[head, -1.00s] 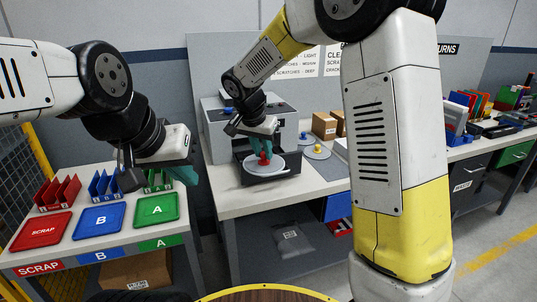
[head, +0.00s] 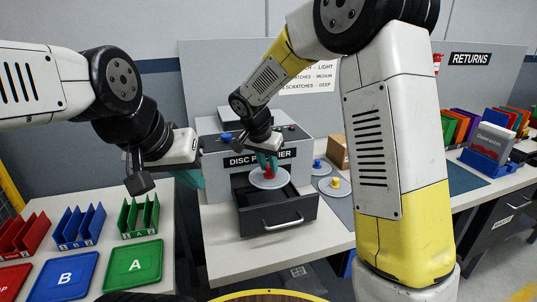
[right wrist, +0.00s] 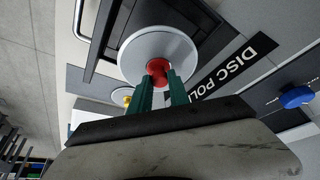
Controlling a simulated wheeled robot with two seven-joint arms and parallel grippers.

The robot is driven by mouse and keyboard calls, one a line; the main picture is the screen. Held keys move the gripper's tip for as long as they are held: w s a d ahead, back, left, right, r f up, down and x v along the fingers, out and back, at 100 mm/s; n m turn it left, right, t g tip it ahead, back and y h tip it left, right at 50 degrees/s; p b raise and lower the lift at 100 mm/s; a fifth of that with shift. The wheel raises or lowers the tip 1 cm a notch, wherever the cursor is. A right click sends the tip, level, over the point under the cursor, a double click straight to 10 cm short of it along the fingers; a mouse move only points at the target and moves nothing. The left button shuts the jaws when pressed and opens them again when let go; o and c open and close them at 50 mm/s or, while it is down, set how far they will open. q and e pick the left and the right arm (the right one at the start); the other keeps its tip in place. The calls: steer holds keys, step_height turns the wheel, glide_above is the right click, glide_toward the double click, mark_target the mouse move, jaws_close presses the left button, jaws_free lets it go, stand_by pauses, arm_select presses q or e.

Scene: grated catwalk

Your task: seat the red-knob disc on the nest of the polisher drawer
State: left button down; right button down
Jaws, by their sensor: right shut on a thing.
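The red-knob disc is a pale grey round plate (head: 262,183) with a red knob (head: 269,172). My right gripper (head: 268,161) is shut on the knob from above, its teal fingers on either side; the right wrist view also shows the disc (right wrist: 140,50) in these fingers (right wrist: 161,82). The disc is level over the rear of the open dark polisher drawer (head: 290,208). The nest is hidden, and I cannot tell whether the disc touches it. My left gripper (head: 188,178) is over the gap left of the polisher bench, side-on; its finger opening is unclear.
The disc polisher (head: 215,150) stands behind the drawer. Discs with a blue knob (head: 317,163) and a yellow knob (head: 335,183) lie to its right, near a cardboard box (head: 338,150). Green tray A (head: 133,265) and blue tray B (head: 65,275) are at left, with slotted racks behind.

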mark_target(267, 168)
steer(key=x, duration=0.3)
steer(key=shift+s+a+f, duration=0.1)
steer(key=shift+a+f, duration=0.15)
steer(key=shift+f, duration=2.45)
steer(key=shift+f, duration=1.05)
steer(key=c, duration=0.7)
jaws_free()
steer(key=shift+c, duration=0.2)
steer(key=shift+r, duration=0.1)
